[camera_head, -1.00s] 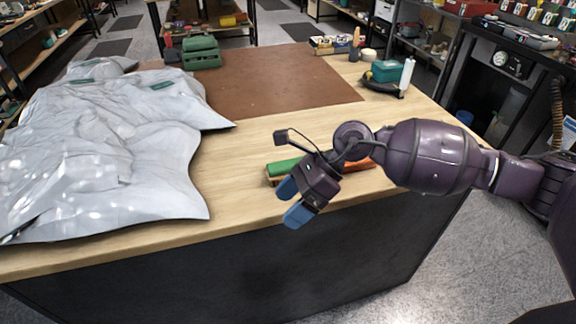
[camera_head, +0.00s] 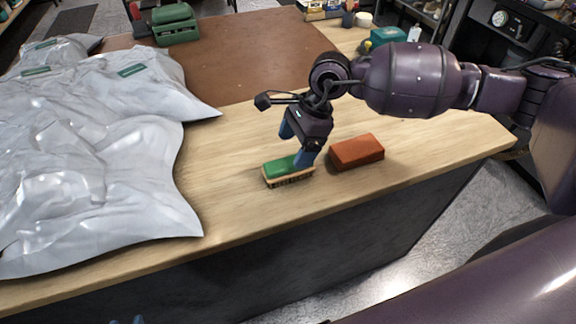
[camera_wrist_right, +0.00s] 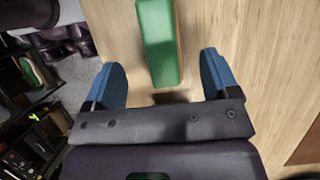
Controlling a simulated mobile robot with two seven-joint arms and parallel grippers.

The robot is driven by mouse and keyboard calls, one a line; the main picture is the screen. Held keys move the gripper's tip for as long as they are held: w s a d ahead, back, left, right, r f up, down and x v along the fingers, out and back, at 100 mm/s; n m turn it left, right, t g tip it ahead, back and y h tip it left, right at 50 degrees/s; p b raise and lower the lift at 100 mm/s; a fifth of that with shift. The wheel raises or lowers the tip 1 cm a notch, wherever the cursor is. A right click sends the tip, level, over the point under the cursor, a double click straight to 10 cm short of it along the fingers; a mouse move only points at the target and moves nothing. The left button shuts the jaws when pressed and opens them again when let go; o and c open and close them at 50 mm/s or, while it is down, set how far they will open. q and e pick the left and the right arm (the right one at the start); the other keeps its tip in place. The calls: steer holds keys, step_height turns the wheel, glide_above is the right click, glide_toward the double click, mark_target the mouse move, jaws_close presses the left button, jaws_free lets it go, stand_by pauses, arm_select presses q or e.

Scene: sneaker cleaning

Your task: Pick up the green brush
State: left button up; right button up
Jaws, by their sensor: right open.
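The green brush (camera_head: 277,168) lies bristles down on the wooden table near its front edge, with a green top and a tan body. My right gripper (camera_head: 295,152) is above it, pointing down, with its blue fingers apart and nothing held. In the right wrist view the brush (camera_wrist_right: 158,40) lies between the two open fingers (camera_wrist_right: 164,62), clear of both, with its near end towards the palm. One finger hides part of the brush's right end in the head view. Small blue tips at the bottom left edge of the head view may be my left gripper (camera_head: 127,321); their opening is unclear.
An orange-red block (camera_head: 357,152) lies just right of the brush. A crumpled silver-grey sheet (camera_head: 90,160) covers the table's left side. A brown mat (camera_head: 235,60) and a green case (camera_head: 175,24) are further back. Bare wood (camera_head: 225,190) surrounds the brush.

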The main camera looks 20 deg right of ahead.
mark_target(289, 161)
steer(key=shift+x, duration=1)
steer(key=shift+d+x, duration=0.2)
steer(key=shift+x, duration=2.45)
steer(key=shift+f, duration=0.15)
steer(key=shift+f, duration=0.1)
steer(key=c, duration=1)
steer(key=shift+c, duration=0.2)
step_height(289, 161, up, 20)
steer(key=shift+r, duration=0.25)
